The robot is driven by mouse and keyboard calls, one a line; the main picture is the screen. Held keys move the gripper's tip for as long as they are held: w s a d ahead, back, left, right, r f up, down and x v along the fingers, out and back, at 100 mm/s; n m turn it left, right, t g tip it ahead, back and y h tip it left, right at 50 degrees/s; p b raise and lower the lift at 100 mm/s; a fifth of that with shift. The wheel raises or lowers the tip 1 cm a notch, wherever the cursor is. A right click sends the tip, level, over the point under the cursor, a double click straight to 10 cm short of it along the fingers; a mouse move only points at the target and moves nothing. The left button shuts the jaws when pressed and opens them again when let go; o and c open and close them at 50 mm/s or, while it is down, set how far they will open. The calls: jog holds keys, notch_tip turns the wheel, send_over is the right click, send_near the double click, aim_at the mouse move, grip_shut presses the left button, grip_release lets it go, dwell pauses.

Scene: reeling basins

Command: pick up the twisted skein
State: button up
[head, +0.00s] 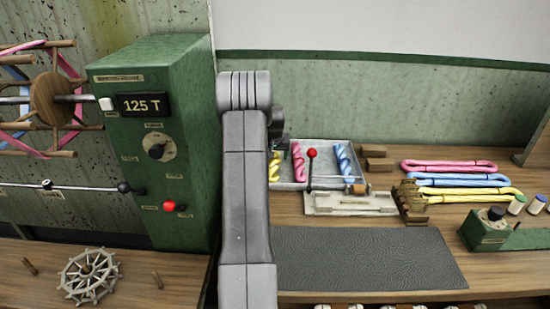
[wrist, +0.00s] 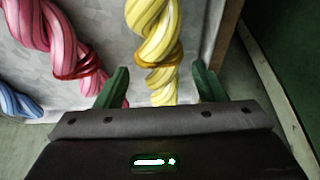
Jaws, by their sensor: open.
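Three twisted skeins lie in a shallow grey tray (head: 327,149) on the bench. The yellow twisted skein (head: 274,167) is partly hidden by my arm in the head view. The pink twisted skein (head: 298,162) and the blue twisted skein (head: 343,160) lie to its right. In the wrist view, my gripper (wrist: 160,86) is open, with one green finger on each side of the lower end of the yellow skein (wrist: 156,35). I cannot tell how far down the fingers reach. The pink skein (wrist: 62,40) and blue skein (wrist: 19,103) are further left.
A pale device with a red-knobbed lever (head: 312,153) stands just in front of the tray. Flat pink, blue and yellow hanks (head: 449,166) lie to the right. A dark mat (head: 370,258) is clear in front. A green cabinet (head: 165,85) stands left of my arm.

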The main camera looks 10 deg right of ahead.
jog(key=shift+w+f, duration=0.2)
jog(key=shift+f, duration=0.35)
jog(key=c, duration=1.1)
